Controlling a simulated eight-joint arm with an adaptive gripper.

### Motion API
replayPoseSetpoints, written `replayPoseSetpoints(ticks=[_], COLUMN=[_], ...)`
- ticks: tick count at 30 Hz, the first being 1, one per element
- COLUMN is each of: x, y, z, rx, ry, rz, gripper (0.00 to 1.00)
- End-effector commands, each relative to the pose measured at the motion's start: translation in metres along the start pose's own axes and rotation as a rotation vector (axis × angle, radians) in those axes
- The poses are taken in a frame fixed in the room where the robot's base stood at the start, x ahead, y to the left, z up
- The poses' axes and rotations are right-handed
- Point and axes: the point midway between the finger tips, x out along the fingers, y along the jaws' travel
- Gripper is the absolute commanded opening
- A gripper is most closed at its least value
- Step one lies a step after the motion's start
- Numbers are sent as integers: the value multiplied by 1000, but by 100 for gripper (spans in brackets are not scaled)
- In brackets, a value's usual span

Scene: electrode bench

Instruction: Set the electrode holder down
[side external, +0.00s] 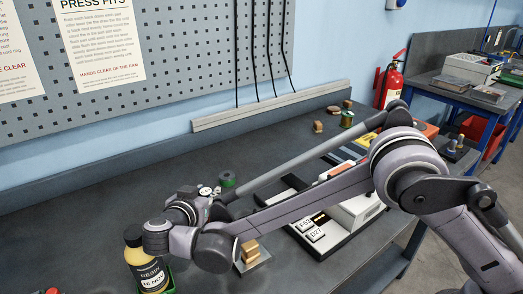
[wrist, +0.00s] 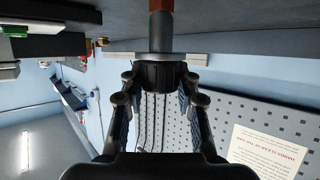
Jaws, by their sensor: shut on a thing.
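The electrode holder (wrist: 161,32) shows in the wrist view as a grey cylinder with a black ribbed collar and a copper-brown end at the top edge of the picture. My gripper (wrist: 160,78) is shut on it, with its fingers at either side of the black collar. The wrist view is upside down, with the dark bench top across its upper edge. In the side view my gripper is mostly hidden behind my wrist at the lower left, over the bench (side external: 110,215). The holder cannot be made out there. Whether it touches the bench is unclear.
A yellow bottle with a black cap (side external: 147,262) stands close to my wrist. A green spool (side external: 227,180) is behind it. Brass blocks (side external: 250,250) sit on a plate below my arm. A labelled fixture (side external: 358,212) is right. The bench near the wall is largely clear.

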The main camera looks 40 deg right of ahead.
Motion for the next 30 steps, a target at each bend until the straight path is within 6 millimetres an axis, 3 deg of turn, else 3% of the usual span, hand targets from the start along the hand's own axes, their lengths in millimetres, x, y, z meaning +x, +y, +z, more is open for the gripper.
replayPoseSetpoints(ticks=[10, 11, 13, 25, 30], x=[1, 2, 1, -1, -25], y=[0, 0, 0, 0, -1], z=[2, 3, 3, -1, 0], rx=[0, 0, 0, 0, -2], ry=[2, 0, 0, 0, 0], rz=[0, 0, 0, -1, -3], gripper=[0, 34, 54, 54, 54])
